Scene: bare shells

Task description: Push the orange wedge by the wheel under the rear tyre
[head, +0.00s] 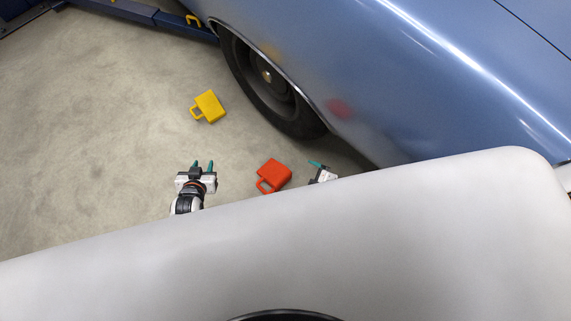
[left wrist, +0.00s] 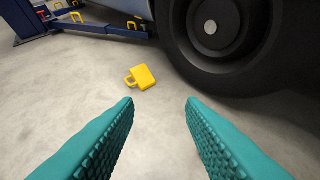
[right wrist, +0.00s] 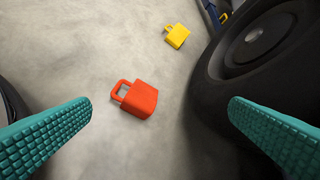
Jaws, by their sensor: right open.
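The orange wedge (head: 274,174), red-orange with a loop handle, lies on the floor in front of the rear tyre (head: 268,82), apart from it. It also shows in the right wrist view (right wrist: 138,100), between and beyond the fingers. A yellow wedge (head: 209,105) with a handle lies on the floor left of the tyre; it also shows in the left wrist view (left wrist: 142,77). My left gripper (head: 203,166) is open and empty, left of the orange wedge. My right gripper (head: 316,165) is open, just right of the orange wedge, partly hidden by my white body.
The blue car (head: 420,70) fills the upper right, its body low over the tyre. A blue lift arm (head: 140,12) with yellow parts lies at the top left. The concrete floor (head: 90,140) on the left is clear.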

